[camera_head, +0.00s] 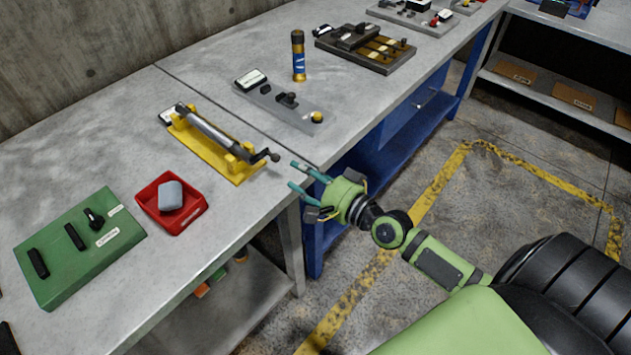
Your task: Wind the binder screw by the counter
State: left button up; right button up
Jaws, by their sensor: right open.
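The binder screw (207,130) is a grey bar lying on a yellow base (192,146) on the grey counter, with a dark crank handle (265,156) at its right end near the counter's front edge. A small device with a white face (169,115) sits at its far left end; I cannot read it. My right gripper (293,176) is open, its two teal fingers pointing left toward the crank. The fingers are just right of the crank's end and look apart from it. My left gripper is not in view.
A red tray (147,190) with a grey-blue block (171,195) and a green box with black levers (65,255) stand nearer. Floor at right is open.

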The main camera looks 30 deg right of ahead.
jog(key=shift+v, duration=1.85)
